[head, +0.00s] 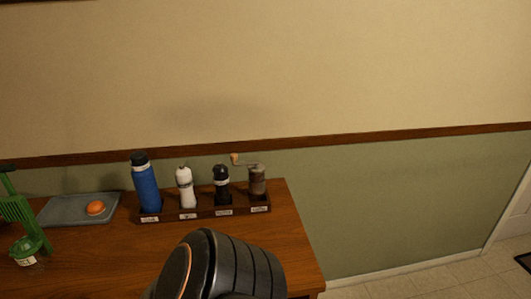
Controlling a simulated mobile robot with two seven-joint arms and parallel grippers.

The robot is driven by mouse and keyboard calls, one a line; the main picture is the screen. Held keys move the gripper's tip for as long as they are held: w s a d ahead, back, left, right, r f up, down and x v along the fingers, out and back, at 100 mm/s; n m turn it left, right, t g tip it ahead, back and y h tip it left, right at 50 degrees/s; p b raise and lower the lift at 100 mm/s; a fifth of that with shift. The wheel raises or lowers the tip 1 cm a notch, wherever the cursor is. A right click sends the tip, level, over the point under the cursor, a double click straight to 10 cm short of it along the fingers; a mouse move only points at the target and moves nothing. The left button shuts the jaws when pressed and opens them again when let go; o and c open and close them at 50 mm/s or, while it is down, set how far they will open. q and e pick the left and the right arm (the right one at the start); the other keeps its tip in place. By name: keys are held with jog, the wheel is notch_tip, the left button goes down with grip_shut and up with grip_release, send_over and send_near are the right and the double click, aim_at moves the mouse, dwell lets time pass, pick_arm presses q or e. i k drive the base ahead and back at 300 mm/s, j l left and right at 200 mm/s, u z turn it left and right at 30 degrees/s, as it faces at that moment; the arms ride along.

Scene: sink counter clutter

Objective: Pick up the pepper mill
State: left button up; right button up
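A wooden rack (205,213) with labelled slots stands at the back right of the counter. A black mill (221,186) stands upright in it, third from the left, and looks like the pepper mill. The labels are too small to read. A white mill (185,188) stands to its left. A brownish grinder with a crank handle (257,181) stands to its right. Neither gripper is in view. A dark rounded part of my own arm shows at the bottom centre, in front of the rack and apart from it in the picture.
A blue bottle with a black cap (146,184) fills the rack's left slot. A grey tray (62,210) holds an orange round item (95,208). A green item (22,212) and a small green-lidded jar (24,250) are at the far left. The counter (110,255) is clear before the rack.

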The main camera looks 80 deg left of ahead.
aim_at(222, 197)
jog(key=u, duration=2.85)
jog(key=j+u, duration=0.2)
jog(key=j, duration=0.65)
